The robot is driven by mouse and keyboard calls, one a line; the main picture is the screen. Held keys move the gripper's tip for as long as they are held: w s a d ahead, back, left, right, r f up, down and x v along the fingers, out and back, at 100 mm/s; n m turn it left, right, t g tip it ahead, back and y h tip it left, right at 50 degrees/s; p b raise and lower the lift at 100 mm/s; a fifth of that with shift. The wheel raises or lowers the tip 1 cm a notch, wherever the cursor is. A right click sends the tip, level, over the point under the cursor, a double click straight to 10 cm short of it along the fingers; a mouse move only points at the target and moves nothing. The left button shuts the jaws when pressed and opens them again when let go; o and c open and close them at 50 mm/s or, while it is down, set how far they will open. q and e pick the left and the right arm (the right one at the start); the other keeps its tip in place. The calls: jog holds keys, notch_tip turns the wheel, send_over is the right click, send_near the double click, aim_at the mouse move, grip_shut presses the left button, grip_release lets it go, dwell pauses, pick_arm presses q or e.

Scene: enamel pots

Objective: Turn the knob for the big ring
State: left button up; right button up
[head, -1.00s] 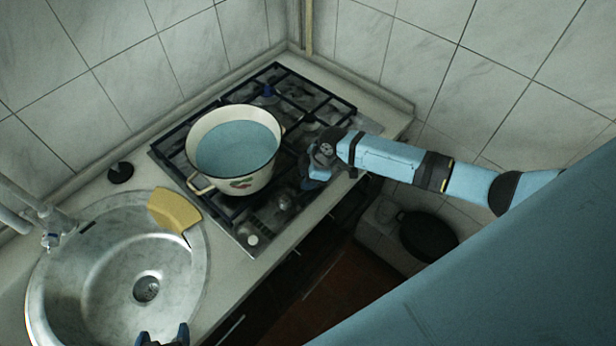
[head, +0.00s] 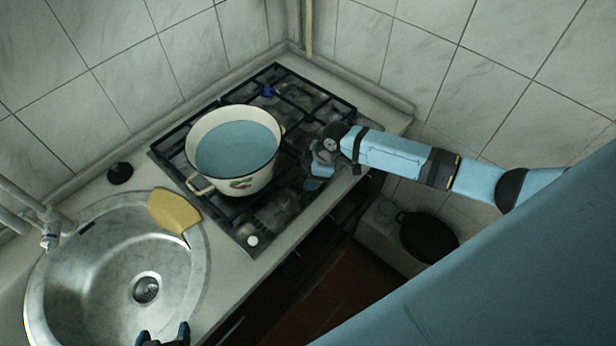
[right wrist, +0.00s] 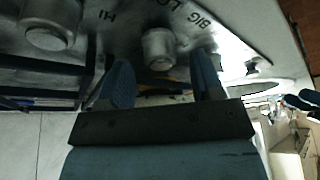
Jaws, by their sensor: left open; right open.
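In the right wrist view a round metal knob (right wrist: 160,48) sits on the hob's panel near the upside-down lettering "BIG" and "LO". My right gripper (right wrist: 163,75) is open, with one finger on each side of this knob in the picture; I see no clear contact. A second metal knob (right wrist: 50,25) lies to the left, near "HI". In the head view my right gripper (head: 316,176) is over the hob's right front part and hides what is under it. My left gripper (head: 163,336) is open at the bottom edge, by the sink.
A cream enamel pot (head: 222,182) with blue inside stands on the hob's dark grates (head: 290,90), left of my right gripper. A small white round piece (head: 252,240) is at the hob's front corner. A steel sink (head: 100,270) with a yellow cloth-like piece (head: 173,212) lies left.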

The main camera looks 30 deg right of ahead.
jog(key=b+v, duration=0.1)
jog(key=v, duration=1.1)
jog(key=shift+b, duration=0.3)
jog(key=s+a+f+m+t, duration=0.1)
jog(key=s+a+f, duration=0.1)
jog(key=a, duration=0.1)
jog(key=s+a+f+m+t+y, duration=0.1)
jog(key=s+a+f, duration=0.1)
jog(key=a+f, duration=0.1)
jog(key=s+a+f+m+t, duration=0.1)
jog(key=s+a+f, duration=0.1)
jog(key=a+f, duration=0.1)
jog(key=shift+a+f+m+t+y, duration=0.2)
jog(key=shift+a+m+t+y, duration=0.1)
jog(key=shift+m+t, duration=0.1)
jog(key=s+f+m+t+h, duration=0.1)
jog(key=s+f+m+t, duration=0.1)
jog(key=s, duration=0.4)
jog(key=s+a+f+m+t+h, duration=0.1)
jog(key=s+f+m+t, duration=0.1)
jog(key=s, duration=0.5)
jog(key=shift+m+t+h, duration=0.3)
jog(key=shift+m+t, duration=0.3)
jog(key=shift+m, duration=0.4)
jog(key=shift+a, duration=0.15)
grip_shut()
